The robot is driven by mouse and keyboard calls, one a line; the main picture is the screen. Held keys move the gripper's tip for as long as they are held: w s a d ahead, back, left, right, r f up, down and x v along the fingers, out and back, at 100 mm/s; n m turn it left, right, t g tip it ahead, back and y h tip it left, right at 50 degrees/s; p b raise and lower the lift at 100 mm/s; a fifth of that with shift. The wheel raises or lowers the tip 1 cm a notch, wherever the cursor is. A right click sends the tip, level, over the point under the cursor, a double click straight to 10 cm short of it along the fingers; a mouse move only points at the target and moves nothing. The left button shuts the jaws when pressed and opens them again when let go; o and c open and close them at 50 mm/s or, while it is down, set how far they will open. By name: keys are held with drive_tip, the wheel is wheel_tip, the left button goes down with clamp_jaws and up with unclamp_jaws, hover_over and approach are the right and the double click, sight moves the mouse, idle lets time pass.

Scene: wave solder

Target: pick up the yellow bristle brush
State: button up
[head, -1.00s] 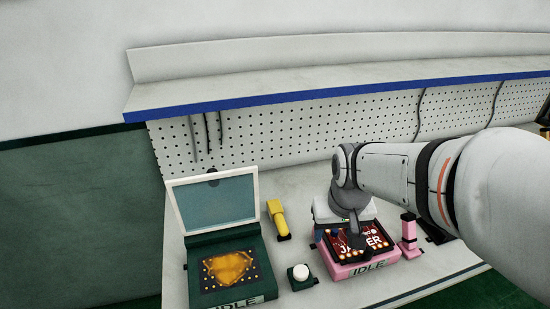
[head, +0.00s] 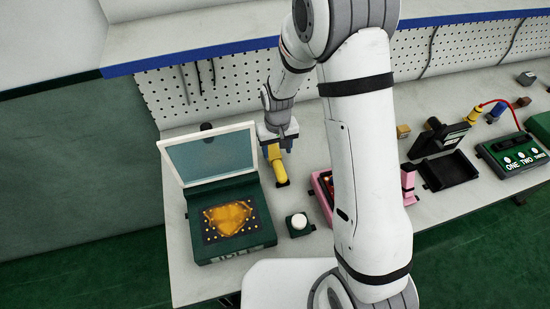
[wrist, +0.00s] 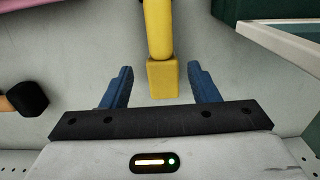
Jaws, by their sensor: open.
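The yellow bristle brush (head: 278,166) lies on the white bench, just right of the green box with the raised lid. It also shows in the wrist view (wrist: 159,45), its blocky end (wrist: 163,78) toward my gripper. My gripper (head: 280,146) is over the far end of the brush in the head view. In the wrist view its two blue fingers (wrist: 160,80) are open, one on each side of the brush's blocky end, with a gap on both sides. The gripper hides part of the brush's far end in the head view.
The green box (head: 232,228) with a raised lid stands left of the brush. A white button on a dark base (head: 298,224) sits in front. A pink device (head: 322,192), partly hidden by my arm, is to the right. A pegboard (head: 235,88) rises behind under a shelf.

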sight(277, 161)
drive_tip(key=shift+s+f+p, duration=0.15)
drive_tip(key=shift+f+p, duration=0.3)
drive_tip(key=shift+f, duration=1.05)
drive_tip(key=shift+s+f+p, duration=0.1)
drive_tip(key=shift+f+p, duration=0.35)
drive_tip(key=shift+f, duration=1.05)
drive_tip(key=shift+c, duration=0.3)
drive_tip(key=c, duration=0.8)
drive_tip(key=shift+r, duration=0.1)
wheel_tip(277, 161, up, 18)
drive_tip(key=b, duration=0.3)
